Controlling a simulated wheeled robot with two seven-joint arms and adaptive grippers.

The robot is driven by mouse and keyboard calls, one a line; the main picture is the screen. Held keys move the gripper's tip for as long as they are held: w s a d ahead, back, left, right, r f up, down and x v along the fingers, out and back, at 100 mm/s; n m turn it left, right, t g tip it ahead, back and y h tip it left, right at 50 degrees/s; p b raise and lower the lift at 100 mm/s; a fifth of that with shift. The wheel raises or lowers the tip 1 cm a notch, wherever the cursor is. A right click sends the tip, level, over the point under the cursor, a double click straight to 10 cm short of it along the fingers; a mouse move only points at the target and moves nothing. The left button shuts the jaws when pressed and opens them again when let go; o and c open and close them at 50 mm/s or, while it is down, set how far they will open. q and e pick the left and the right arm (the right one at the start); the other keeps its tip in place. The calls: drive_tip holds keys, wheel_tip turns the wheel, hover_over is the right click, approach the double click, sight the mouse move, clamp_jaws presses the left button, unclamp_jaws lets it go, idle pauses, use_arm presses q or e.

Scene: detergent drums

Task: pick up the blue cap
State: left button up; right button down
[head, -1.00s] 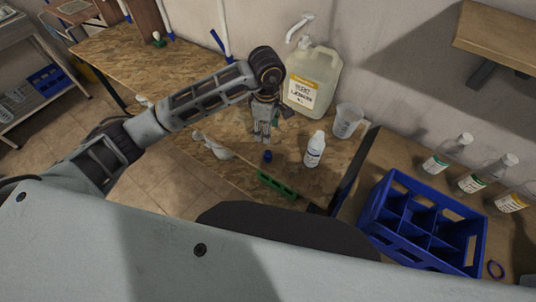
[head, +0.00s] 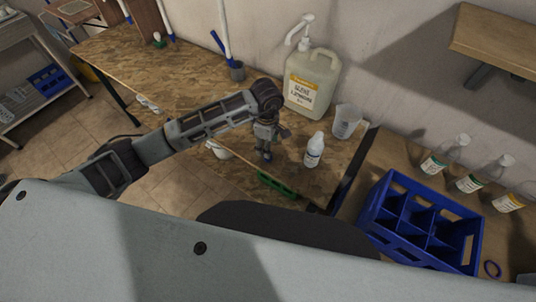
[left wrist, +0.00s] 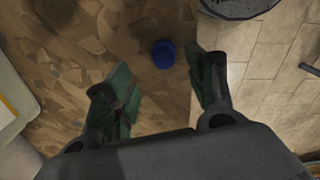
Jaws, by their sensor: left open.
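The blue cap (left wrist: 163,53) lies on the wood-chip board table (left wrist: 110,40), near the table's edge. In the left wrist view it is just beyond my left gripper's fingertips and between their lines, not touched by them. My left gripper (left wrist: 163,85) is open and empty, its two greenish fingers spread apart. In the head view the left gripper (head: 265,150) points down at the table and hides the cap. My right gripper is in neither view.
A white bottle (head: 314,150) stands close right of the gripper, with a clear jug (head: 345,121) and a large canister (head: 311,84) behind. A green brush (head: 278,184) lies in front. A blue crate (head: 372,212) stands at right.

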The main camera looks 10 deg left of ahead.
use_arm(q)
drive_tip(key=shift+f, duration=0.25)
drive_tip(key=shift+s+d+f+p, duration=0.15)
drive_tip(key=shift+s+f+p, duration=0.15)
drive_tip(key=shift+f, duration=0.4)
drive_tip(key=shift+s+d+f+p, duration=0.15)
drive_tip(key=shift+f+p, duration=0.1)
drive_tip(key=shift+f, duration=1.65)
drive_tip(key=c, duration=0.8)
